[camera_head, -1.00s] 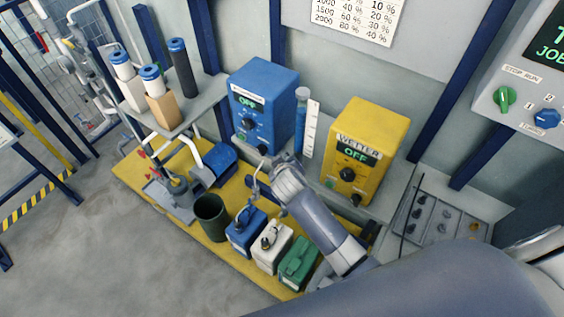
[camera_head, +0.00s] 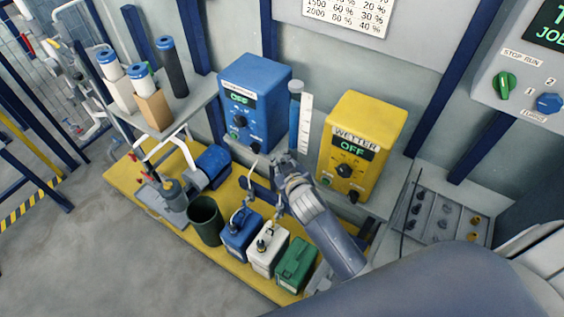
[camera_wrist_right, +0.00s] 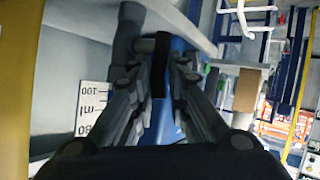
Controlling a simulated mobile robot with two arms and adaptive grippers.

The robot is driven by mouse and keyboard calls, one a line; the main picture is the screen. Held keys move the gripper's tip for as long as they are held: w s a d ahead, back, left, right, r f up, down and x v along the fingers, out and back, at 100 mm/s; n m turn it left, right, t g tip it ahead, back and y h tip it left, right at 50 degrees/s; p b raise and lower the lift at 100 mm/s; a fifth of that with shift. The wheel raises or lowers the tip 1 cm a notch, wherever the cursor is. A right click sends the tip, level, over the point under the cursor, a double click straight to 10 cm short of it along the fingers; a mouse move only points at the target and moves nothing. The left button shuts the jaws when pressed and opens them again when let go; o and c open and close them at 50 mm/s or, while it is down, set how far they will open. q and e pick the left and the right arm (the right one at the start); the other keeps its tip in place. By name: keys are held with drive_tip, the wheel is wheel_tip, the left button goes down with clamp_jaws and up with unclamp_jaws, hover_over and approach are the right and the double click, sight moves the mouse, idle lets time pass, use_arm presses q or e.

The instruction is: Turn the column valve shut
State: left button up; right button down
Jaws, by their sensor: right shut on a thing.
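The measuring column (camera_head: 295,122) is an upright tube with blue liquid and a white scale (camera_head: 305,125), between a blue box and a yellow box. My right gripper (camera_head: 279,162) is at the column's lower end and covers the valve area in the head view. In the right wrist view the fingers (camera_wrist_right: 160,70) are close around a dark upright bar (camera_wrist_right: 161,62), which I take to be the valve handle; its angle is hard to read. The scale (camera_wrist_right: 93,108) shows left of the fingers there. My left gripper is not in view.
The blue control box (camera_head: 254,100) and yellow wetter box (camera_head: 361,135) flank the column closely; both displays read OFF. Below stand blue (camera_head: 240,238), white (camera_head: 266,252) and green (camera_head: 295,265) canisters and a dark bucket (camera_head: 205,222). Grey floor lies open at left.

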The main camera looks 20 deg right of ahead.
drive_tip(key=shift+r, duration=0.1)
drive_tip(key=c, duration=1.8)
unclamp_jaws()
drive_tip(key=shift+d, duration=0.1)
drive_tip(key=shift+s, duration=0.1)
drive_tip(key=v, duration=1.2)
